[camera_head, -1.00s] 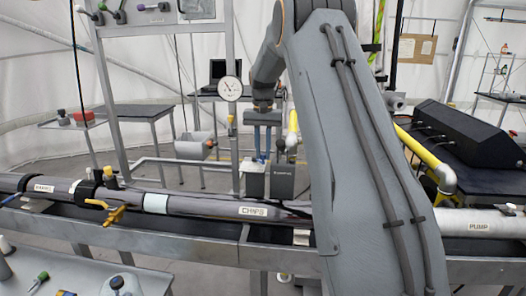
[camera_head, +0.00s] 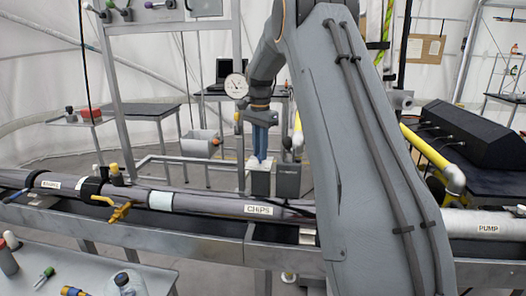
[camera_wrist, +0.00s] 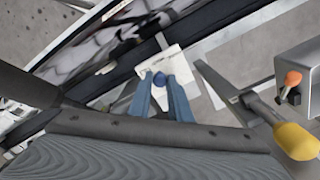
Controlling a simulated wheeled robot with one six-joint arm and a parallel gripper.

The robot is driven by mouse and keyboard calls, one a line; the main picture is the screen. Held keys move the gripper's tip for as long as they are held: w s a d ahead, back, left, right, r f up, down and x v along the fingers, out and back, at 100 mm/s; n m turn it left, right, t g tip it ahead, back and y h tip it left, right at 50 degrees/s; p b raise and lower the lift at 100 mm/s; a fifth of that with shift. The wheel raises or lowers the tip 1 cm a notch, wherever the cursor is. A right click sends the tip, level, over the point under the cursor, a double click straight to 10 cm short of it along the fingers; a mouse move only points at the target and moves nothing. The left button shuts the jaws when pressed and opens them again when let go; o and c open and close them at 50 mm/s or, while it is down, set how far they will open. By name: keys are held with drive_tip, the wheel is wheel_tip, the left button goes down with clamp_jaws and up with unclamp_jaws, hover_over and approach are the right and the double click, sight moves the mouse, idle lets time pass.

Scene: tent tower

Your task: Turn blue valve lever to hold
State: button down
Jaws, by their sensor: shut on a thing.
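The blue valve lever shows only as its round dark blue knob (camera_wrist: 159,79) in the wrist view. It sits between my fingertips, over a white plate (camera_wrist: 172,62). My gripper (camera_wrist: 160,82) has two blue fingers and is shut on this knob. In the head view my gripper (camera_head: 260,158) points down at a grey valve box (camera_head: 260,184) behind the long pipe. The lever itself is hidden there by my fingers, so its angle cannot be told.
The long pipe (camera_head: 190,202) with a CHIPS label runs across in front of the box. A dark box (camera_head: 288,180) stands close on the right. In the wrist view a yellow-handled lever (camera_wrist: 292,138) and an orange knob (camera_wrist: 292,78) are to the right.

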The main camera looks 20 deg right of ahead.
drive_tip(key=shift+w+a+m, duration=0.25)
drive_tip(key=shift+m, duration=0.35)
drive_tip(key=shift+r, duration=0.1)
drive_tip(key=c, duration=1.6)
unclamp_jaws()
drive_tip(key=shift+c, duration=0.2)
wheel_tip(320, 180, up, 8)
drive_tip(key=b, duration=0.2)
drive_tip(key=shift+b, duration=0.3)
drive_tip(key=shift+a, duration=0.1)
